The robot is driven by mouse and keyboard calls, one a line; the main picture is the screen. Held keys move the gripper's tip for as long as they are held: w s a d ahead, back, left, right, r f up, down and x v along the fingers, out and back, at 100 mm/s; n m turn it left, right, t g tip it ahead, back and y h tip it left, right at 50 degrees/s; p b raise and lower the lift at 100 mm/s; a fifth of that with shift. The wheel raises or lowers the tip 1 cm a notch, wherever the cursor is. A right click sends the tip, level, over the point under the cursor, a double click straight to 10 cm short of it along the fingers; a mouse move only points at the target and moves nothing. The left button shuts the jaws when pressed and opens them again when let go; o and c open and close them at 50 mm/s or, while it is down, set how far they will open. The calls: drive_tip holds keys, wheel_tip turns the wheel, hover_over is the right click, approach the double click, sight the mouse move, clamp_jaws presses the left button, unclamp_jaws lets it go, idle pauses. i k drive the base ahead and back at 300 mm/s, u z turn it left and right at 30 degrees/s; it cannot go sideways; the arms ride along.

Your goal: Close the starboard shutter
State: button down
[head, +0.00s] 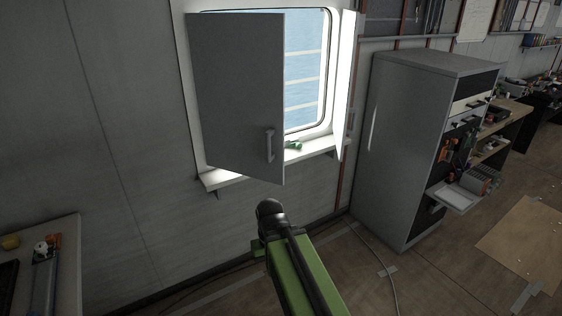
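A grey shutter leaf (238,95) hangs partly open in front of the left part of a window (307,70). It is swung out into the room, and its bar handle (269,145) is near its lower right edge. A second, narrow bright panel (347,85) stands open at the window's right side, seen almost edge-on. I cannot tell from any label which is the starboard one. My green arm rises from the bottom, ending in a black rounded joint below the grey leaf and apart from it. No gripper fingers show.
A window sill (225,178) runs under the leaf, with a small green object (294,145) on it. A tall grey cabinet (405,140) stands to the right, with an open tray (455,198). A bench (66,262) is at lower left. A cable (385,265) lies on the floor.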

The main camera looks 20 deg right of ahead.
sight(238, 59)
drive_tip(key=u, duration=0.55)
drive_tip(key=i, duration=1.2)
drive_tip(key=u, duration=0.05)
